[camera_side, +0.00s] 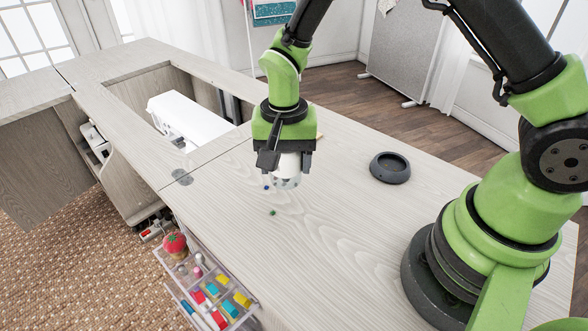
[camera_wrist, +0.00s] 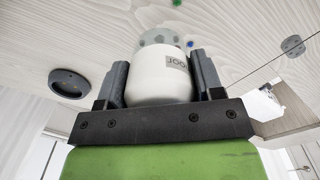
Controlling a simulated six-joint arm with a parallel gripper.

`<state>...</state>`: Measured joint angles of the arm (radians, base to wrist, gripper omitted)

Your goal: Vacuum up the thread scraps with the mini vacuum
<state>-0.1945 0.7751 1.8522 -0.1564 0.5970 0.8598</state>
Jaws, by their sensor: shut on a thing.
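My gripper (camera_side: 287,165) is shut on the mini vacuum (camera_side: 288,177), a small white rounded body with a clear lower end. It hangs upright over the cabinet top, close above the surface; I cannot tell if it touches. In the wrist view the vacuum (camera_wrist: 160,75), with a grey label, sits between both fingers of my gripper (camera_wrist: 160,82). A blue scrap (camera_side: 266,187) lies at the vacuum's left side, and a green scrap (camera_side: 273,212) lies nearer the front. The blue scrap also shows in the wrist view (camera_wrist: 190,44), with the green one (camera_wrist: 177,2) at the top edge.
A dark round dock (camera_side: 390,167) stands to the right on the cabinet top (camera_side: 340,220). A white sewing machine (camera_side: 190,118) sits in the recess at left. A drawer organizer (camera_side: 215,290) with thread spools and a red pincushion (camera_side: 174,243) sticks out at the front edge.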

